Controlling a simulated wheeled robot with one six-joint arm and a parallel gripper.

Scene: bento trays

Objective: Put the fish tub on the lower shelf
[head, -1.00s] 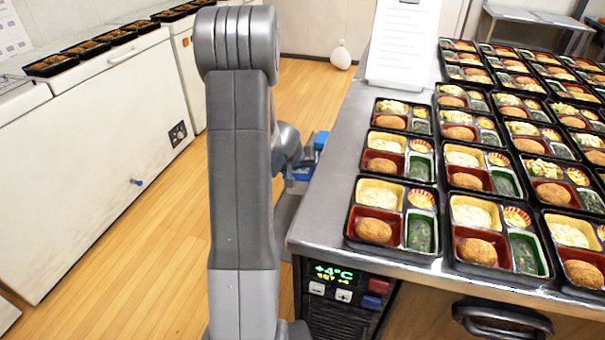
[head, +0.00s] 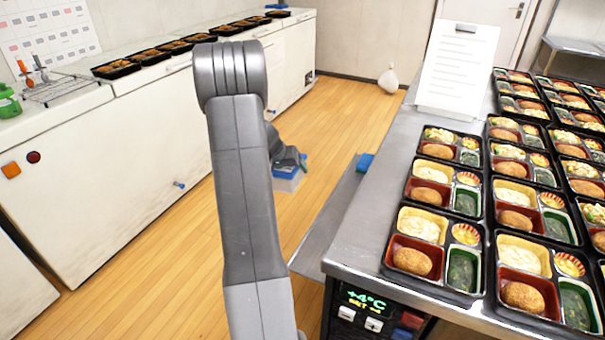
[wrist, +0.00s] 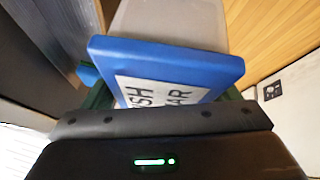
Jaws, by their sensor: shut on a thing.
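The fish tub (head: 288,183) has a blue lid and a pale body. It hangs over the floor gap left of the counter in the head view. In the wrist view its blue lid (wrist: 165,62) carries a white label, partly hidden, reading "SH" and "AR". My gripper (head: 290,162) is shut on the tub; my arm hides part of the grip. The lower shelf (head: 325,225) is a grey metal ledge along the counter's left side, right of the tub and apart from it in the head view.
Another blue object (head: 365,162) is at the shelf's far end. The steel counter (head: 385,255) holds rows of bento trays and a white sheet stand (head: 458,68). White cabinets (head: 130,165) line the left. The wooden floor between is clear, with a white bag (head: 389,80) far back.

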